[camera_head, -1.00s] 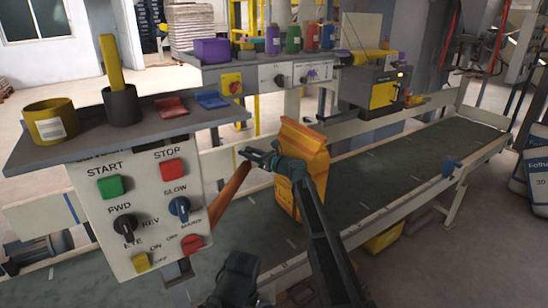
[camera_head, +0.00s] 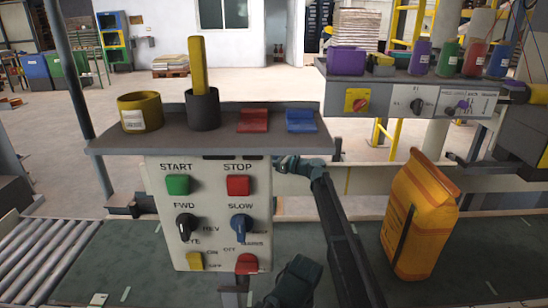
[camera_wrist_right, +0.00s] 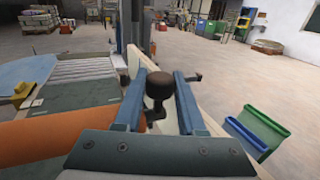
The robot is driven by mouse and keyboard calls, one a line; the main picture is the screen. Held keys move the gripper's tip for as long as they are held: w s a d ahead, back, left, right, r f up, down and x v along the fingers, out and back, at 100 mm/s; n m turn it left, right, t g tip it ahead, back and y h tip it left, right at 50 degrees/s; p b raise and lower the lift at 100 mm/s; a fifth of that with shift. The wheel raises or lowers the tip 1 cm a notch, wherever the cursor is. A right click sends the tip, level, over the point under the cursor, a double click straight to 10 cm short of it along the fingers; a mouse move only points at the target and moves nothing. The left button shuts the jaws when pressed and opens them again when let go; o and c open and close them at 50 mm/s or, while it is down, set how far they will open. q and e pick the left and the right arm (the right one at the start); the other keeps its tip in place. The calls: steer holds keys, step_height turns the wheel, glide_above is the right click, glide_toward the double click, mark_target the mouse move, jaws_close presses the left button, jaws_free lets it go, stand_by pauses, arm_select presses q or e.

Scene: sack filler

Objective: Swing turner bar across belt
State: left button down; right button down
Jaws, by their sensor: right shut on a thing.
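My right gripper (camera_head: 290,164) reaches leftward behind the control panel's right edge in the head view, its fingertips hidden. In the right wrist view its blue fingers are shut on a dark round knob (camera_wrist_right: 159,90) on a short stem. An orange bar (camera_wrist_right: 68,142), which looks like the turner bar, runs along the lower left of that view. Its join to the knob cannot be made out. The bar is hidden in the head view. The dark green belt (camera_head: 150,262) runs left to right behind the panel. My left gripper is not in view.
The control panel (camera_head: 208,215) hangs under a shelf (camera_head: 120,140) with cups and two small trays. An orange sack (camera_head: 420,215) stands upright on the belt, right of my arm. Rollers (camera_head: 45,255) lie at the belt's left end. Bins (camera_wrist_right: 258,132) show in the wrist view.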

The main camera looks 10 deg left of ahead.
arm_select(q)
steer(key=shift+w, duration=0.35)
arm_select(e)
steer(key=shift+s+a+n+g, duration=0.2)
steer(key=shift+a+g, duration=0.1)
steer(key=shift+a, duration=0.45)
steer(key=shift+s+a+n+g, duration=0.1)
steer(key=shift+a+n+g, duration=0.15)
steer(key=shift+a, duration=0.45)
steer(key=shift+a, duration=0.1)
steer(key=c, duration=0.9)
jaws_free()
steer(key=o, duration=0.4)
steer(key=shift+a, duration=0.25)
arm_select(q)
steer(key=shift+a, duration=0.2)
arm_select(e)
steer(key=shift+d, duration=0.15)
steer(key=s+d, duration=0.2)
steer(key=d, duration=1.1)
steer(key=shift+d, duration=0.3)
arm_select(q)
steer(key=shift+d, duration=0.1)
arm_select(e)
steer(key=shift+s, duration=0.1)
